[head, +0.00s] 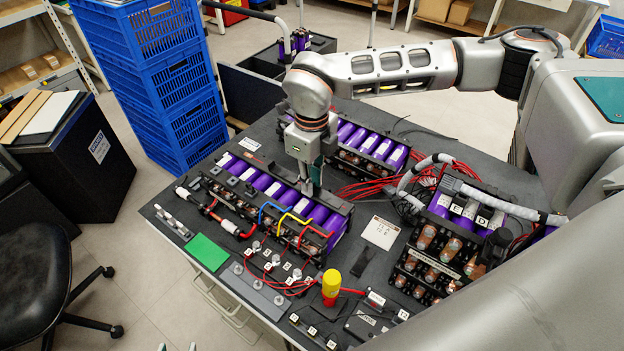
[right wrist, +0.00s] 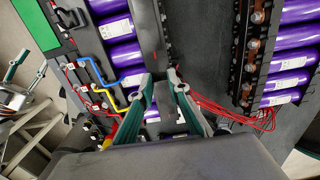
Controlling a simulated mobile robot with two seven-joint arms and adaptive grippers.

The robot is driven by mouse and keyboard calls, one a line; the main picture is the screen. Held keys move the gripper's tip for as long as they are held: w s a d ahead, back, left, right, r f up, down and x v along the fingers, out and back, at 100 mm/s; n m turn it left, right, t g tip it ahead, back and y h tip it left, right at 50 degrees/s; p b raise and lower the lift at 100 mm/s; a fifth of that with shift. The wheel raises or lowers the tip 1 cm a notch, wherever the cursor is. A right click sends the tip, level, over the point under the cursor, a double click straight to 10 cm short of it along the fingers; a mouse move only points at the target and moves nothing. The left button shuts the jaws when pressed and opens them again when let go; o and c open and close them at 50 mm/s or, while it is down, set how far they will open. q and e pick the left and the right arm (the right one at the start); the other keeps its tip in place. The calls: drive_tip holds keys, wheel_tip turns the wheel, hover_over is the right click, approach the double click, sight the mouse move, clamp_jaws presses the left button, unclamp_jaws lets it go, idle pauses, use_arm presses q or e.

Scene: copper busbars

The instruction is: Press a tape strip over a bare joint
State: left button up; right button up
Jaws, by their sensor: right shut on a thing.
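My right gripper (head: 312,192) points down at the right part of the near row of purple cells (head: 262,182). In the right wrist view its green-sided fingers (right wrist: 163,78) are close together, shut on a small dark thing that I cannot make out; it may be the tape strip. The fingers are over the dark rail behind these cells. Blue, yellow and red bent busbars (head: 290,220) run along the module's front side. I cannot tell which joint is bare. My left gripper's two fingertips (head: 176,347) show apart at the bottom edge; in the right wrist view (right wrist: 17,75) it looks open and empty.
A green pad (head: 206,252) lies at the table's front left. A yellow-capped tool (head: 331,285), a white card (head: 380,232) and a flat black piece (head: 363,262) lie nearby. Red wires (head: 365,188) and another module (head: 440,250) crowd the right. Blue crates (head: 160,80) stand behind left.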

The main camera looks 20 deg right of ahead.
drive_tip(key=shift+f, duration=0.1)
idle(0.3)
drive_tip(key=o, duration=0.8)
drive_tip(key=shift+c, duration=0.2)
wheel_tip(320, 180, up, 12)
idle(0.4)
